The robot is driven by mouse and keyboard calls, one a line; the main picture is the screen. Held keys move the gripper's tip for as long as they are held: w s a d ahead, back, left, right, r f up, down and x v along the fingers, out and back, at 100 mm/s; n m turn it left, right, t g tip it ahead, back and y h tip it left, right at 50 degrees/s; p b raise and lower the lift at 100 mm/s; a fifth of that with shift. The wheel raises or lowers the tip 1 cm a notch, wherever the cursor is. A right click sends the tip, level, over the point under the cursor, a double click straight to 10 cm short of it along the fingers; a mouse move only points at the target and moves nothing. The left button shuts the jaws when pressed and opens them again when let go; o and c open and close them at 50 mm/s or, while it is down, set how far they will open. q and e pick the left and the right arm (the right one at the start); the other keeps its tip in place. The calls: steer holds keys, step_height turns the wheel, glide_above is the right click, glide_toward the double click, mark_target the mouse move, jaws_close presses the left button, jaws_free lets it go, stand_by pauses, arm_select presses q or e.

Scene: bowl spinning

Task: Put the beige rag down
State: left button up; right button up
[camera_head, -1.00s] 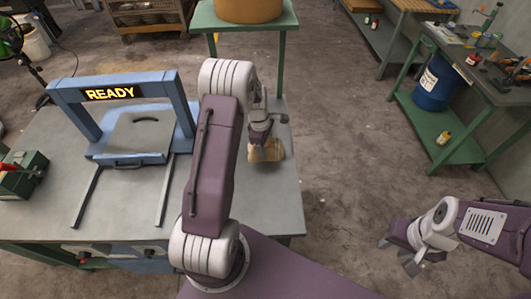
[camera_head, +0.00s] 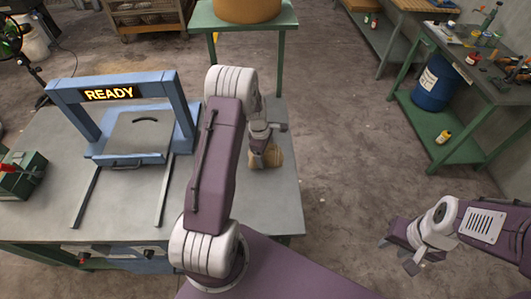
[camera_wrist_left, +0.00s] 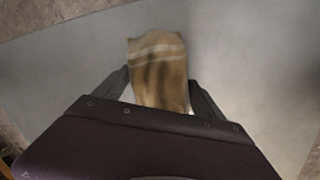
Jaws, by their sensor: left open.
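The beige rag (camera_head: 267,157) lies on the grey table (camera_head: 275,205) near its right side, right below my left gripper (camera_head: 262,146). In the left wrist view the rag (camera_wrist_left: 160,68) is tan with pale stripes and sits between the two fingers of my left gripper (camera_wrist_left: 160,92). The fingers stand apart, one on each side of the rag. Its near end is hidden by the gripper body. My right gripper (camera_head: 398,254) is at the lower right, off the table over the floor, and its fingers are spread with nothing between them.
A blue frame (camera_head: 110,93) with a READY sign (camera_head: 109,94) and two rails stands on the left of the table. A dark green box (camera_head: 22,177) is at the far left. A green stand (camera_head: 275,27) is behind. The front right of the table is clear.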

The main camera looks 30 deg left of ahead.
arm_select(q)
steer(key=r, duration=0.4)
steer(key=s+r, duration=0.1)
steer(key=r, duration=0.3)
steer(key=a+r, duration=0.1)
steer(key=r, duration=0.3)
steer(key=shift+s+r, duration=0.15)
steer(key=shift+s, duration=0.05)
steer(key=s+d+m, duration=0.6)
steer(key=s+m, duration=0.2)
steer(key=m, duration=0.1)
steer(key=s+d+m, duration=0.6)
steer(key=s+m, duration=0.3)
steer(key=m, duration=0.1)
steer(key=shift+s+r+y, duration=0.25)
steer(key=shift+r+y, duration=0.15)
steer(key=shift+r, duration=0.05)
